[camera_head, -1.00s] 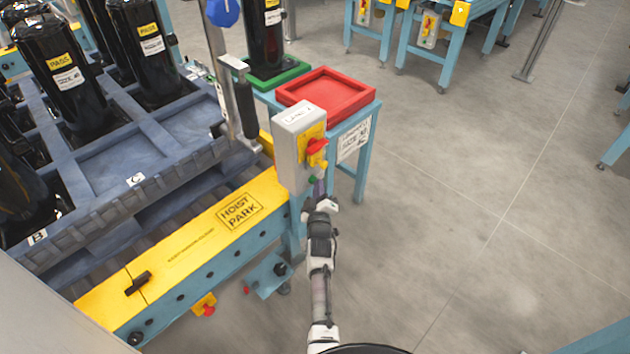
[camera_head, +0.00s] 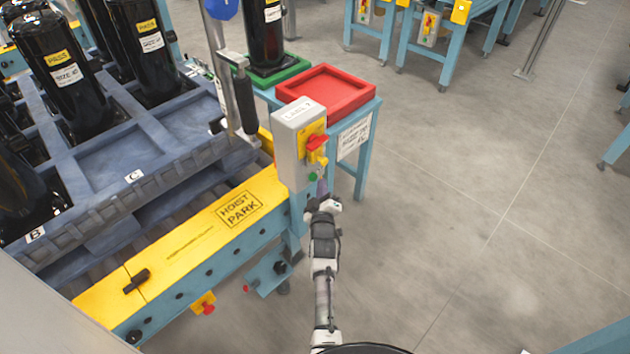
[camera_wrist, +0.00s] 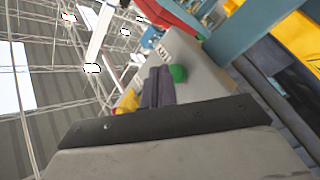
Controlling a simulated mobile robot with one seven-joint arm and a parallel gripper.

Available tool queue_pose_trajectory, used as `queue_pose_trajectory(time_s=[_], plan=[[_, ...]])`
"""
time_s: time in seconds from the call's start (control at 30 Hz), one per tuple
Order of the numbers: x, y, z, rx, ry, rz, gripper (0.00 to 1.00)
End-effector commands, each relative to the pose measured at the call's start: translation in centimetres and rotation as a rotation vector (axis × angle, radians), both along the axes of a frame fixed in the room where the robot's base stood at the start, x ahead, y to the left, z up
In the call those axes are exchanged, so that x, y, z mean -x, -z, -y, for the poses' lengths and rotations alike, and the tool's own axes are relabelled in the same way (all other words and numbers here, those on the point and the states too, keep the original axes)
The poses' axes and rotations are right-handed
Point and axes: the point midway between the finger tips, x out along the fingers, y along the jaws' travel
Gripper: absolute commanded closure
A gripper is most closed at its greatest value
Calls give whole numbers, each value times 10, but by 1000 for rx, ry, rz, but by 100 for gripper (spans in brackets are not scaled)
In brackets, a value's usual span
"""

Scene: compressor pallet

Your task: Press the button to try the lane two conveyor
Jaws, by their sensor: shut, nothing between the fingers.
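A grey control box (camera_head: 294,142) with a lane label on top stands at the end of the yellow conveyor rail. Its front carries a red rotary switch on a yellow plate (camera_head: 318,147) and a green button (camera_head: 312,177) low down. The green button also shows in the wrist view (camera_wrist: 178,73), sticking out of the box. My gripper (camera_head: 322,187) is shut and empty, just in front of the box's lower part. In the wrist view its dark fingers (camera_wrist: 158,87) end beside the button; I cannot tell whether they touch it.
A blue stand behind the box holds a red tray (camera_head: 363,98) and a green tray (camera_head: 290,70) with a black cylinder. A pallet (camera_head: 130,160) of black compressors sits on the conveyor at left. A small red button (camera_head: 208,308) is below the rail.

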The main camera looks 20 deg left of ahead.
Motion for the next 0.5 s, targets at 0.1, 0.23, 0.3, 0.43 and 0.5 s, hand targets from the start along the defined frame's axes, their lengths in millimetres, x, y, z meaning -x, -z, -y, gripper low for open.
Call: queue_pose_trajectory(time_s=[0.1,0.23,0.3,0.43,0.5], plan=[[0,0,2,0,1,-1,100],[0,0,1,-1,1,-1,100],[0,-1,2,-1,1,-1,100],[1,-4,5,1,5,-1,100],[2,-5,9,2,7,-2,100]])
